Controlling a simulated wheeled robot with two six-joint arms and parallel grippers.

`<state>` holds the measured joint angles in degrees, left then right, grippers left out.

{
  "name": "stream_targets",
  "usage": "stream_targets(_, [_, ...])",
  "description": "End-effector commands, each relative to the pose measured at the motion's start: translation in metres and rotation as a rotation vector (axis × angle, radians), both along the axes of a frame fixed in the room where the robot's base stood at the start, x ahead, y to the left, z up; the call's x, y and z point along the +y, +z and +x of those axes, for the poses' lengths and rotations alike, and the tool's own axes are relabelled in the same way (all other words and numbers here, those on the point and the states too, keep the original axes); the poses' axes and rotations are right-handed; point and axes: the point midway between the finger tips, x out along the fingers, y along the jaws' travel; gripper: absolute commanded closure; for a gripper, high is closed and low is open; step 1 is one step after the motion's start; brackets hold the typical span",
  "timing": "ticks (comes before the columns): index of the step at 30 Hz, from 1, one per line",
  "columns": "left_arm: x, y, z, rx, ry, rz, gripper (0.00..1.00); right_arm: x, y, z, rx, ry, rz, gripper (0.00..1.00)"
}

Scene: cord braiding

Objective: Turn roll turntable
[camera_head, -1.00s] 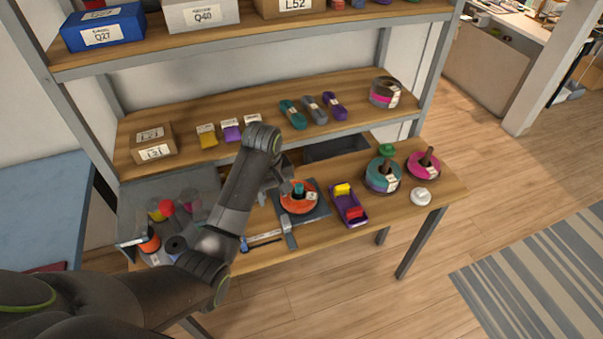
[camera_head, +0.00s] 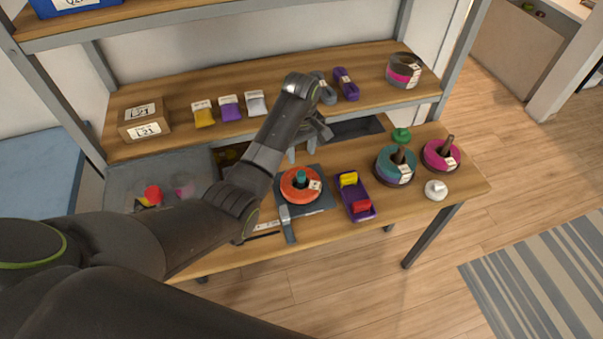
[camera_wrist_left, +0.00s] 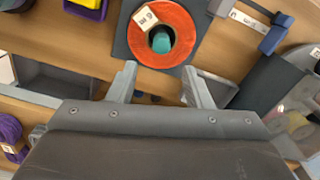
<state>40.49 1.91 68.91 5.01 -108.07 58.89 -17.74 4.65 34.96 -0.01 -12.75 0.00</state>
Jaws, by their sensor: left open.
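The roll turntable is a dark square base (camera_head: 318,207) on the wooden bench, with an orange-red roll (camera_head: 298,192) lying flat on it. A teal core (camera_head: 301,177) stands in the roll's middle, and a white label is on its top. In the left wrist view the orange roll (camera_wrist_left: 186,22) lies just beyond the fingertips. My left gripper (camera_head: 302,157) is open and empty, behind the roll in the head view and apart from it. In the left wrist view its two fingers (camera_wrist_left: 158,72) are spread. My right gripper does not show.
A purple tray (camera_head: 358,206) with yellow and red pieces stands right of the turntable. Teal (camera_head: 394,175) and magenta (camera_head: 434,160) rolls sit on pegs further right. A metal caliper-like tool (camera_head: 287,225) lies in front. The shelf (camera_head: 180,145) hangs above the bench's back.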

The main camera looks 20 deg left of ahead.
Motion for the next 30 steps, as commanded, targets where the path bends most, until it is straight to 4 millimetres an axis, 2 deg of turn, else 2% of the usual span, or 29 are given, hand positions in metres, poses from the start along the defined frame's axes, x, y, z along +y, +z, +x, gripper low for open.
stream_targets(1, [0.0,-0.009,-0.001,0.004,0.0,0.0,0.55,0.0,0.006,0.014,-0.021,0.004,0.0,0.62])
stream_targets(3, [0.0,-0.025,-0.001,0.006,0.0,0.0,0.55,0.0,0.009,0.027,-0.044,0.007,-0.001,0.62])
stream_targets(5, [0.0,-0.038,-0.002,0.005,0.0,0.0,0.55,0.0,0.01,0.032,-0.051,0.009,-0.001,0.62])
stream_targets(8, [0.0,-0.056,-0.001,0.004,0.0,0.0,0.55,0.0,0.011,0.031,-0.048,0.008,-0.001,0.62])
stream_targets(12, [0.0,-0.075,-0.001,0.002,-0.001,0.001,0.55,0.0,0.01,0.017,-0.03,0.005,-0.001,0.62])
stream_targets(17, [0.0,-0.086,-0.001,-0.001,-0.001,0.0,0.55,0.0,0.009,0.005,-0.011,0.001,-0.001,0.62])
stream_targets(27, [0.0,-0.09,-0.001,-0.001,-0.001,0.0,0.55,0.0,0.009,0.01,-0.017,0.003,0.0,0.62])
stream_targets(28, [0.0,-0.09,-0.001,-0.001,-0.001,0.0,0.56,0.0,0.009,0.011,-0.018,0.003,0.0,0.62])
stream_targets(30, [0.0,-0.09,-0.001,-0.001,-0.001,0.0,0.65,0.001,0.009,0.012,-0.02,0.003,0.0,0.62])
